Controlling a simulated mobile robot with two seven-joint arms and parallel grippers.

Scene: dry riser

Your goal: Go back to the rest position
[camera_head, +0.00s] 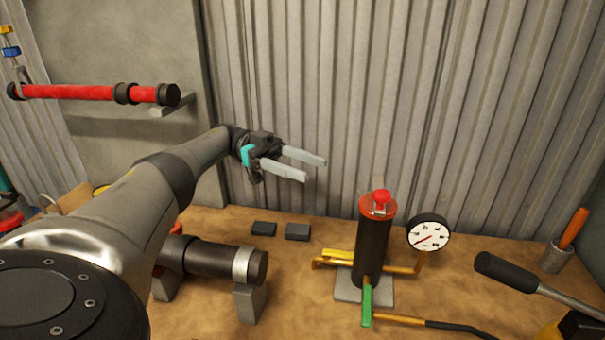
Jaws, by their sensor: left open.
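My left gripper (314,169) is open and empty, raised in front of the corrugated wall. Its arm comes in from the left, and the two pale fingers point right with a clear gap between them. The gripper is up and to the left of a dark upright cylinder (371,245) with a red top, apart from it. My right gripper does not show.
A round gauge (428,232) stands beside the cylinder, near yellow pipes and a green handle (367,302). A dark pipe (213,259) rests on supports, partly behind my arm. Two small dark blocks (297,232) lie nearby. A black-handled tool (506,272) is at right. A red pipe (80,92) hangs upper left.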

